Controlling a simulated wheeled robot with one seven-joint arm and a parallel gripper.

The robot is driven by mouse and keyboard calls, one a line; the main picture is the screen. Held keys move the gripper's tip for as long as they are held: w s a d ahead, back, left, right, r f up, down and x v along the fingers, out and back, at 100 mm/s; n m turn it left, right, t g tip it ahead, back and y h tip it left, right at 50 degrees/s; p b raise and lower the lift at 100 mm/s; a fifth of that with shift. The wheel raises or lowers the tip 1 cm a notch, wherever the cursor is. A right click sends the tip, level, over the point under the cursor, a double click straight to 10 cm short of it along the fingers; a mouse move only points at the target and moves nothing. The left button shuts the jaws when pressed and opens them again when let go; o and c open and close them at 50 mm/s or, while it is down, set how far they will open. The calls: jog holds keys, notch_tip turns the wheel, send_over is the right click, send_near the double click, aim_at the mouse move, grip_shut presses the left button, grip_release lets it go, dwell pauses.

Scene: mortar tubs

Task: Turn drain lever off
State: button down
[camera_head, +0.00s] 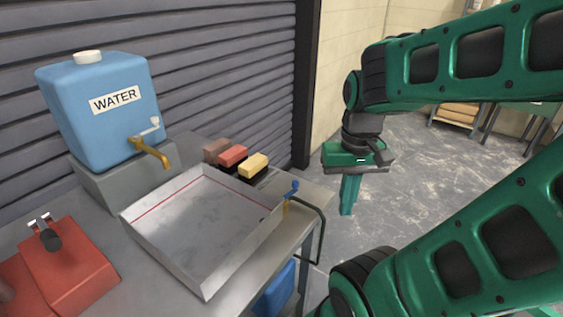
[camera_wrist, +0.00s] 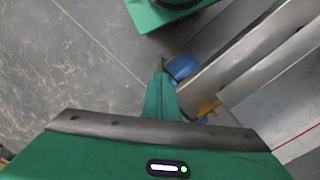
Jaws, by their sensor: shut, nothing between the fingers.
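The drain lever (camera_head: 291,188) is a small blue handle on a brass drain valve at the right side of the metal mortar tub (camera_head: 155,210). My gripper (camera_head: 347,212) is shut and empty, pointing down to the right of the table and the lever. In the head view a gap shows between the fingers and the lever.
A blue water tank (camera_head: 100,125) with a brass tap (camera_head: 149,152) stands behind the tub. Several brushes or blocks (camera_head: 233,155) lie at the tub's back edge. A red box (camera_head: 70,265) is at left. A blue bucket (camera_head: 275,292) is under the table. Floor at right is open.

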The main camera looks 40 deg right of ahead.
jog(key=shift+w+a, duration=0.1)
jog(key=w+r+n+g, duration=0.1)
jog(key=w+r, duration=0.3)
jog(key=w, duration=0.8)
jog(key=w+d+r+n+g, duration=0.1)
jog(key=w+r+n, duration=0.1)
jog(key=w, duration=1.1)
jog(key=shift+w+d+r+y, duration=0.25)
jog(key=shift+r+y, duration=0.05)
jog(key=shift+r, duration=0.55)
jog(key=shift+f, duration=0.1)
jog(key=x, duration=1)
jog(key=shift+s, duration=0.3)
jog(key=shift+s+a, duration=0.2)
jog(key=shift+s, duration=0.4)
jog(key=shift+s+a, duration=0.2)
jog(key=shift+s, duration=0.4)
jog(key=shift+s+a, duration=0.2)
jog(key=shift+s, duration=0.45)
